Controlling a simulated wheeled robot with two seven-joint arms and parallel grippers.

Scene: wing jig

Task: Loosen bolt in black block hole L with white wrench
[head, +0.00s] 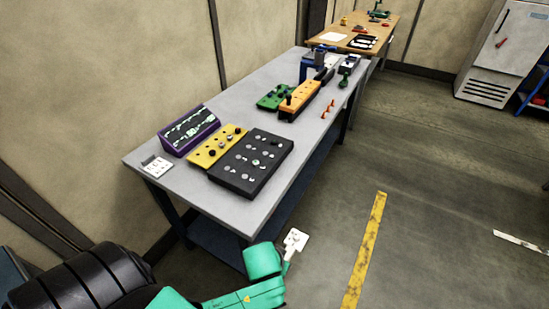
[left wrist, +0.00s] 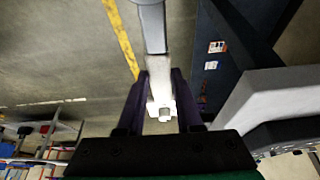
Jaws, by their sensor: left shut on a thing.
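The black block (head: 233,178) lies near the front right edge of the grey table in the head view, with several light bolt heads on its top. The hole letters are too small to read, so I cannot tell which is L. My left gripper (left wrist: 160,100) is shut on the white wrench (left wrist: 157,72), which stands between its dark fingers in the left wrist view. In the head view the wrench's white end (head: 296,240) shows beyond my green wrist, off the table's near corner and apart from the block. My right gripper is out of view.
On the grey table (head: 215,105), a yellow block (head: 208,157), a purple-framed panel (head: 180,142) and a white plate (head: 158,167) sit near the black block. Green (head: 268,101) and orange (head: 290,107) blocks stand farther back.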

